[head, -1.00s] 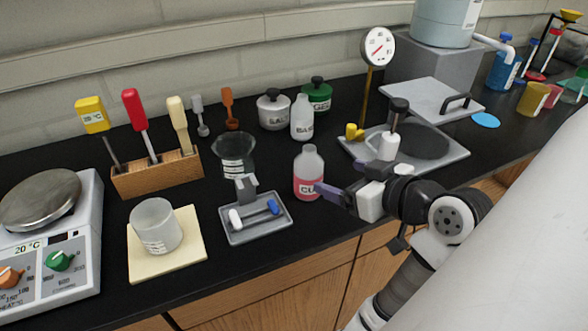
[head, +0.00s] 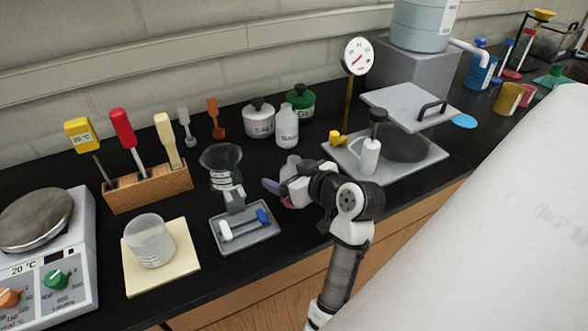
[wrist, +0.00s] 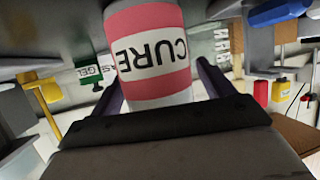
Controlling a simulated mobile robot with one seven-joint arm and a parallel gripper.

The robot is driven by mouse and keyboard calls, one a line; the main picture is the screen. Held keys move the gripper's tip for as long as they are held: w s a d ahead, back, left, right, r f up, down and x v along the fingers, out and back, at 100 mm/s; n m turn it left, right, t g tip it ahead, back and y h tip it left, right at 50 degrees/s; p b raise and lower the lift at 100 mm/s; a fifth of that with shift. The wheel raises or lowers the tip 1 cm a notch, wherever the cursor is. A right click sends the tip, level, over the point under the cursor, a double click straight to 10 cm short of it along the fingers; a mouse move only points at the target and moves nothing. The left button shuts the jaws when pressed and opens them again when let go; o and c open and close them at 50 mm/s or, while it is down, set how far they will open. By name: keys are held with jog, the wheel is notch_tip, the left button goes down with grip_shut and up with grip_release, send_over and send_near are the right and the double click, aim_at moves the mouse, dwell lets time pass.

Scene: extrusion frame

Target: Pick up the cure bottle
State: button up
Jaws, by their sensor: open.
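The cure bottle (wrist: 150,58), pink with a white CURE label, fills the upper middle of the wrist view and appears upside down there. My gripper (wrist: 160,85) is open, with one dark finger on each side of the bottle. Whether the fingers touch it I cannot tell. In the head view only the pale top of the cure bottle (head: 291,162) shows above my gripper (head: 273,188), which hides most of the rest. The bottle appears to stand upright on the black bench.
A grey tray (head: 239,243) with a white and a blue piece lies just left of my gripper. A white bottle (head: 287,127) and two lidded jars stand behind. A grey plate (head: 432,163) with a white-bodied tool is at right.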

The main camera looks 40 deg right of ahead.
jog(key=c, duration=1.1)
jog(key=shift+r, duration=0.1)
